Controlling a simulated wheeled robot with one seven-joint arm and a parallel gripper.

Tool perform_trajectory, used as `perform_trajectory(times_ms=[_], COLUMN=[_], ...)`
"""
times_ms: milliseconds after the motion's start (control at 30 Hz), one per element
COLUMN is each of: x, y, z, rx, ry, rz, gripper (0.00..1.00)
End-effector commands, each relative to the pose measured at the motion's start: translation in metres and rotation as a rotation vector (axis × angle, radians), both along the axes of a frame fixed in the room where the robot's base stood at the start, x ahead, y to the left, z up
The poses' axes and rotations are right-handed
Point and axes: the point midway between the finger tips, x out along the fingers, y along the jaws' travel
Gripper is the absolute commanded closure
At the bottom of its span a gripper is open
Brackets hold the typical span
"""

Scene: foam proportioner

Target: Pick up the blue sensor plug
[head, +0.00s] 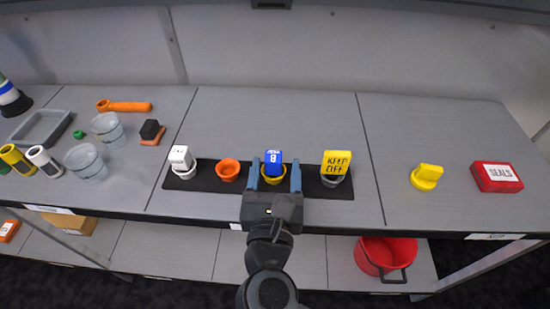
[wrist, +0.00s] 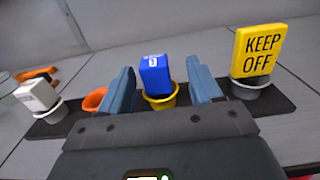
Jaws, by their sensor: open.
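The blue sensor plug (head: 273,161) stands in a yellow cup (head: 273,178) on a black strip on the shelf top. It also shows in the wrist view (wrist: 155,75), upright in the yellow cup (wrist: 160,101). My gripper (head: 274,172) is open, with one finger on either side of the plug. In the wrist view my gripper (wrist: 162,82) shows a gap between each finger and the plug. The lower front of the cup is partly hidden by the gripper body in the wrist view.
The black strip (head: 205,176) also holds a white plug (head: 181,158), an empty orange cup (head: 228,170) and a yellow KEEP OFF tag (head: 337,161) in a grey cup. A yellow knob-like piece (head: 427,176) and a red SEALS box (head: 497,177) lie right. Clear cups (head: 85,162) stand left.

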Motion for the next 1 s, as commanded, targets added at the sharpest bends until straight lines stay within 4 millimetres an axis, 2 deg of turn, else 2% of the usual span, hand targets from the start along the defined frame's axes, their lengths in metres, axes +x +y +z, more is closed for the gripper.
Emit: perform_trajectory(times_ms=[300, 633, 1000], x=[0.042, 0.049, 0.049], y=[0.004, 0.004, 0.004], z=[-0.003, -0.004, -0.004], rx=[0.0, -0.001, -0.001], ry=[-0.001, -0.001, -0.001], rz=[-0.001, 0.001, 0.001], gripper=[0.36, 0.36, 0.71])
